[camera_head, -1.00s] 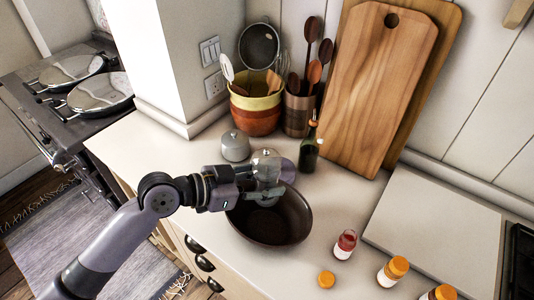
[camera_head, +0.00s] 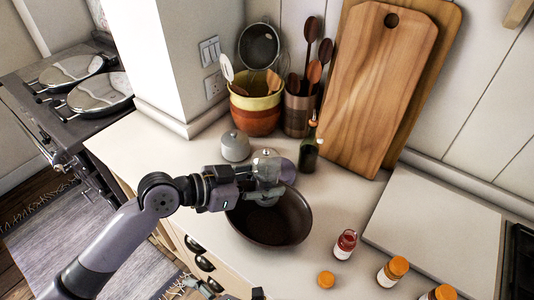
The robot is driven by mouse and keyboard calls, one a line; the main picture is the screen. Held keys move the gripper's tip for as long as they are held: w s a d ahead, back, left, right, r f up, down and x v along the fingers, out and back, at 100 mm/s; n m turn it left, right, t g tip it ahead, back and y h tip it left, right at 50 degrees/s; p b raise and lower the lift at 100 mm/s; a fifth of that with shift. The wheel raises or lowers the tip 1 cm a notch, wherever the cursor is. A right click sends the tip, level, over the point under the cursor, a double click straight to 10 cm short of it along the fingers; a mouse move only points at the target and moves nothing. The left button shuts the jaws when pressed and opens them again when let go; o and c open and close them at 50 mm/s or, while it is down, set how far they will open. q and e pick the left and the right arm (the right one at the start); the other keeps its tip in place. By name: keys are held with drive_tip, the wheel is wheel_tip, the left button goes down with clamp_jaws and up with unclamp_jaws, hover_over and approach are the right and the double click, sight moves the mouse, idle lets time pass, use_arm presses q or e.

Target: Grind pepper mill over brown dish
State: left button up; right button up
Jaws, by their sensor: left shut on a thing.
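My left gripper (camera_head: 266,184) is shut on the pepper mill (camera_head: 266,160), a pale, shiny mill that stands roughly upright between the fingers. The fingers cover its middle; its top shows above them and its base below. The mill is over the back left part of the brown dish (camera_head: 285,222), a dark round bowl on the counter. I cannot see any ground pepper. Dark grey parts, apparently of my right gripper (camera_head: 230,291), show at the bottom edge, mostly cut off, so its jaws cannot be judged.
A grey lidded pot (camera_head: 235,146), a purple round thing (camera_head: 286,171) and a dark green bottle (camera_head: 310,152) stand behind the dish. To the right are a red-filled jar (camera_head: 345,244) and orange-lidded jars (camera_head: 392,271). Cutting boards (camera_head: 376,90) lean on the wall.

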drive_tip(key=w+a+r+m+t, duration=0.15)
drive_tip(key=w+r, duration=0.25)
drive_tip(key=r, duration=0.4)
drive_tip(key=w+a+r+t, duration=0.15)
drive_tip(key=w+r, duration=0.25)
drive_tip(key=r, duration=0.4)
drive_tip(key=s+a+r+m+g+h, duration=0.1)
drive_tip(key=s+r+m+g, duration=0.3)
drive_tip(key=s+g, duration=0.25)
drive_tip(key=s+a+r+m+g+h, duration=0.1)
drive_tip(key=s+r+m+g, duration=0.3)
drive_tip(key=s+g, duration=0.25)
wheel_tip(320, 180, up, 16)
drive_tip(key=n+t+h, duration=0.6)
drive_tip(key=t+h, duration=0.1)
drive_tip(key=h, duration=0.2)
hover_over(267, 155)
drive_tip(key=s, duration=0.3)
drive_tip(key=shift+m, duration=0.25)
drive_tip(key=x, duration=1.2)
drive_tip(key=shift+d+f, duration=0.15)
